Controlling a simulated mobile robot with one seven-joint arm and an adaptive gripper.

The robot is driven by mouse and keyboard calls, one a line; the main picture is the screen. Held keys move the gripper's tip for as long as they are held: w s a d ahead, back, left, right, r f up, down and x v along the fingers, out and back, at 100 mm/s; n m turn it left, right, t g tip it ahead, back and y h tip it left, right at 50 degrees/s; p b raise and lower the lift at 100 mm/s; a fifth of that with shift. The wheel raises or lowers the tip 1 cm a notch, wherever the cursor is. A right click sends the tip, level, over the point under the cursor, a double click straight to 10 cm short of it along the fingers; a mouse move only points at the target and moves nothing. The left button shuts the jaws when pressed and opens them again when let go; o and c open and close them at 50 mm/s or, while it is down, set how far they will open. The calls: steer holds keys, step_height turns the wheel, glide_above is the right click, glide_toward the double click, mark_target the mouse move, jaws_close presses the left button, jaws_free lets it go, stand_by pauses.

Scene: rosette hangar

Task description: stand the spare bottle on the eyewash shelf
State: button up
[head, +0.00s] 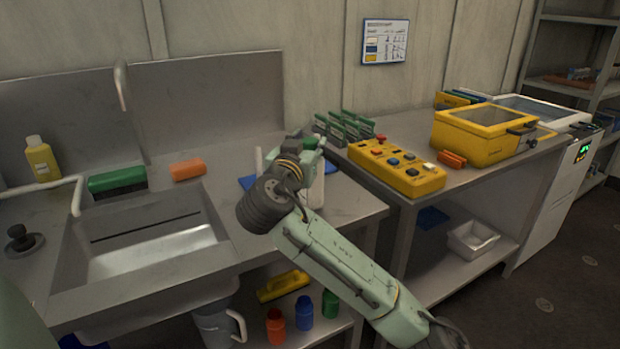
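A white bottle (315,188) with what looks like a green cap stands at the right end of the sink counter, partly hidden behind my wrist. My gripper (302,150) is over the counter at this bottle's upper left. Its fingers are small and overlap the bottle's top, so I cannot tell whether they are open, shut or touching it. A yellow bottle (42,160) with a pale cap stands upright at the back left of the counter. I cannot tell which bottle is the spare one. No shelf in view is recognisable as the eyewash shelf.
The sink (150,245) has a tap, a green brush (117,180) and an orange block (187,169) behind it. Red (275,328), blue (303,313) and green bottles stand below. The right bench holds a yellow button box (397,167) and yellow case (480,133).

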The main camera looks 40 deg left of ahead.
jaws_close()
stand_by(0.6)
